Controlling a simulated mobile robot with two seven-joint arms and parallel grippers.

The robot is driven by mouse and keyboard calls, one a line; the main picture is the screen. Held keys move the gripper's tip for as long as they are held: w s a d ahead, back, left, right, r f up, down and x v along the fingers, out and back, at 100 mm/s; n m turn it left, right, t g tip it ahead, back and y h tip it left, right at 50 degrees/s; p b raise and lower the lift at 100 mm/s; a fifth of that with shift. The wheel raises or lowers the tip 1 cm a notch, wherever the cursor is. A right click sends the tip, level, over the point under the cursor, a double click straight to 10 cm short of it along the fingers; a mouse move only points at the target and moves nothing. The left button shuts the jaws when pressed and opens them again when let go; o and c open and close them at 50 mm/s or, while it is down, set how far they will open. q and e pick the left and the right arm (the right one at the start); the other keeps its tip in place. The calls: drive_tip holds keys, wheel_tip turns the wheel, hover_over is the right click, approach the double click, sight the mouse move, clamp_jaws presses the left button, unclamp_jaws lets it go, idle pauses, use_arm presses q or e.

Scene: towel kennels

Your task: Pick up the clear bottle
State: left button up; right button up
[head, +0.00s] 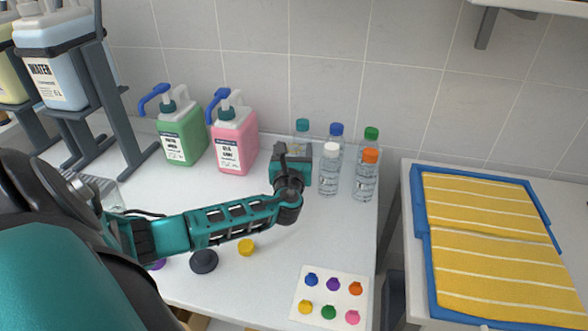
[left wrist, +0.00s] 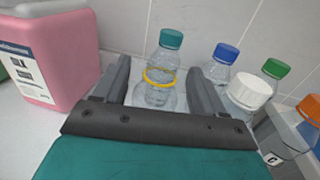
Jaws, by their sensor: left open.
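Several clear bottles stand at the back right of the white table. One has a teal cap (head: 302,124), and in the left wrist view this clear bottle (left wrist: 158,72) has a yellow ring round its neck. The others have a blue cap (head: 336,129), a green cap (head: 371,133), a white cap (head: 331,149) and an orange cap (head: 370,155). My left gripper (left wrist: 157,75) is open, with its fingers on either side of the teal-capped bottle in that view. Contact cannot be told. In the head view my left gripper (head: 291,165) hides that bottle's lower part.
A pink jug (head: 235,140) and a green jug (head: 182,135) with blue pumps stand left of the gripper. A card with coloured dots (head: 331,297), a yellow cap (head: 246,247) and a dark cap (head: 204,261) lie in front. Yellow striped towels (head: 490,240) lie in a blue tray at right.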

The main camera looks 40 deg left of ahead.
use_arm(q)
clamp_jaws()
idle(0.6)
drive_tip(key=shift+r, duration=0.15)
